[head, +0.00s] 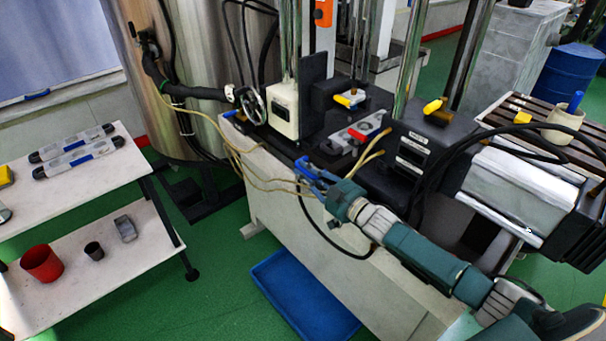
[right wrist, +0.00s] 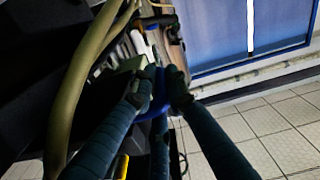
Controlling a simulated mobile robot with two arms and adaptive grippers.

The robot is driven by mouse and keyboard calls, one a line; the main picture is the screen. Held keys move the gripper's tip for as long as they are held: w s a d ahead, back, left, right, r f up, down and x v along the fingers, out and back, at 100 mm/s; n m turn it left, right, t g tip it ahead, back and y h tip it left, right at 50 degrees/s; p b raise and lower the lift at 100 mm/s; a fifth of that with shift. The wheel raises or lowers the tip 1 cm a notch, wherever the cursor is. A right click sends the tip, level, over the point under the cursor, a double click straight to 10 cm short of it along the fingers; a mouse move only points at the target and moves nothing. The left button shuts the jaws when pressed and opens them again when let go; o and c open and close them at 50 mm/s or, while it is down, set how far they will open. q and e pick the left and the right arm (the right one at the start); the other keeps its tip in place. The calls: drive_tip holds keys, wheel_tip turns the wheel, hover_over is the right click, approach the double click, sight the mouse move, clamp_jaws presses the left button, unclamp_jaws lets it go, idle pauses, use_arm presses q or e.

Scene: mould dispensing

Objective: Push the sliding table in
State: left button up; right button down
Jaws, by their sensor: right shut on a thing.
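My right gripper (head: 312,176) reaches in from the right in the head view and is shut on a blue handle (head: 304,166) at the front edge of the machine bed. The handle also shows between my fingers in the right wrist view (right wrist: 160,98). The handle appears to belong to the sliding table, which is mostly hidden among dark machine blocks. A grey mould (head: 345,143) with a red part lies just behind the handle, between the blocks. My left gripper is not in view.
Yellow hoses (head: 270,183) hang close to my right gripper. A black cable (head: 440,160) loops above my right arm. A blue tray (head: 300,295) lies on the green floor below. A white shelf (head: 95,175) with two grey bars stands at the left.

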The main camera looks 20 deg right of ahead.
drive_tip(key=shift+w+r, duration=0.1)
drive_tip(key=shift+r, duration=0.2)
drive_tip(key=c, duration=1.8)
unclamp_jaws()
drive_tip(key=shift+o, duration=0.2)
drive_tip(key=shift+f, duration=0.1)
drive_tip(key=shift+f, duration=0.1)
drive_tip(key=shift+s+f, duration=0.1)
drive_tip(key=shift+s, duration=0.35)
drive_tip(key=v, duration=1.1)
drive_tip(key=shift+s+d, duration=0.1)
